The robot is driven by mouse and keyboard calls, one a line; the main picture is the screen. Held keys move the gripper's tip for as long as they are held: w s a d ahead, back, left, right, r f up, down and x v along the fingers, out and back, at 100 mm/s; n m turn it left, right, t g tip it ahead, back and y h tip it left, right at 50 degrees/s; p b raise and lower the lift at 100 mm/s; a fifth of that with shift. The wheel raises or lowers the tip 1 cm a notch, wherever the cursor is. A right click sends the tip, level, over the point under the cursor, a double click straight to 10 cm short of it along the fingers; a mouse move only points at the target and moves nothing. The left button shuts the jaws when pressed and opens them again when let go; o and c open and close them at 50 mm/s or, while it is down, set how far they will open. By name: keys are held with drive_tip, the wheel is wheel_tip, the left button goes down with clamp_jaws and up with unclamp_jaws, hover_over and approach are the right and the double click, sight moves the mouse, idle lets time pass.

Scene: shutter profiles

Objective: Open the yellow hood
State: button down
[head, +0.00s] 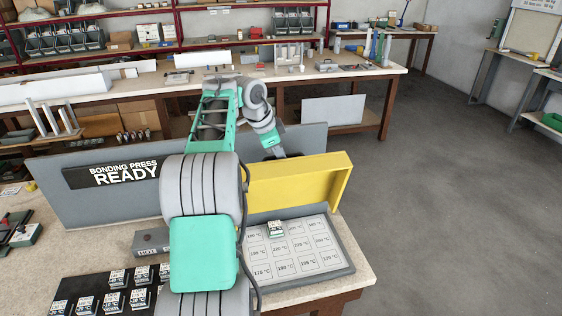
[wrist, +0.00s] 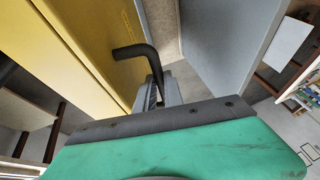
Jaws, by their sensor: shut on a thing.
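The yellow hood (head: 292,186) stands tilted up at the back edge of the grey plate (head: 344,270), and the plate's face is uncovered. In the wrist view the hood's yellow surface (wrist: 80,35) fills the upper left. A black bent handle (wrist: 132,51) sticks out from it, and my gripper (wrist: 160,90) is shut on that handle. In the head view my gripper (head: 276,154) is by the hood's upper edge, and its fingertips are hard to make out there.
A grey panel with a "BONDING PRESS READY" sign (head: 112,175) stands behind the hood. A small labelled block (head: 276,229) sits on the plate among printed temperature squares. A black tray (head: 75,296) with several labelled blocks lies at front left. The floor (head: 450,200) at right is clear.

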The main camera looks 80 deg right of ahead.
drive_tip(key=shift+w+d+f, duration=0.25)
drive_tip(key=shift+w+d, duration=0.15)
drive_tip(key=shift+d, duration=0.3)
drive_tip(key=shift+w+d+f, duration=0.2)
drive_tip(key=shift+w+d, duration=0.2)
drive_tip(key=shift+d, duration=0.3)
drive_tip(key=c, duration=1.6)
unclamp_jaws()
drive_tip(key=shift+d, duration=0.2)
drive_tip(key=shift+o, duration=0.7)
drive_tip(key=shift+a+r, duration=0.1)
drive_tip(key=shift+r, duration=0.1)
drive_tip(key=shift+r, duration=0.15)
